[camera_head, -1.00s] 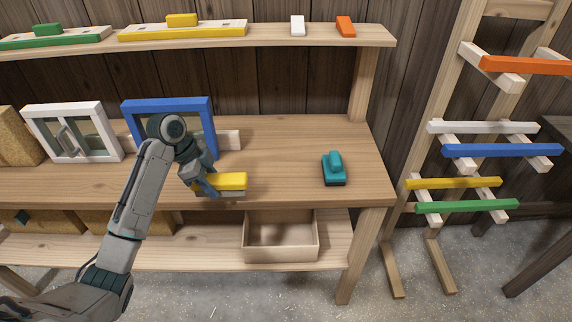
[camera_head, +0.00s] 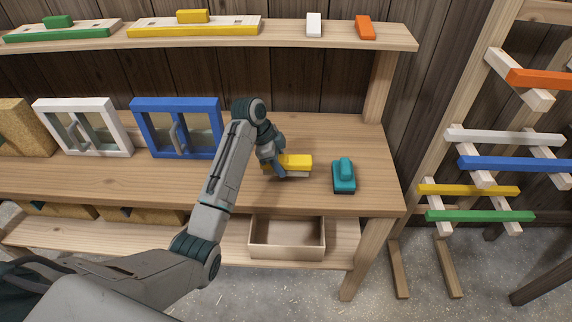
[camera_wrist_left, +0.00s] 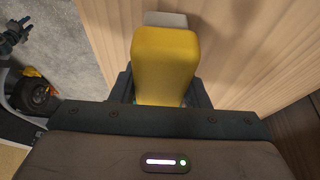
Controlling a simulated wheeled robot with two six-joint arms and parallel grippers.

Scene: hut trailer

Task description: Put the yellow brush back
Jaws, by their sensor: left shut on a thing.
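My left gripper (camera_head: 274,168) is shut on the yellow brush (camera_head: 298,161), which has a yellow top and a pale underside. It is over the front part of the wooden bench (camera_head: 360,150), left of a teal brush-like tool (camera_head: 344,176). I cannot tell whether the brush touches the bench. In the left wrist view the yellow brush (camera_wrist_left: 166,58) sits between the two fingers (camera_wrist_left: 163,88), with its pale part showing behind. My right gripper is not in view.
An upper shelf (camera_head: 280,36) holds a yellow-edged board (camera_head: 195,28), a green-edged board (camera_head: 62,33), a white block (camera_head: 314,24) and an orange block (camera_head: 365,26). A blue-framed cabinet (camera_head: 178,127) stands left of the arm. An open box (camera_head: 287,252) is below. A rack with coloured bars (camera_head: 515,165) stands right.

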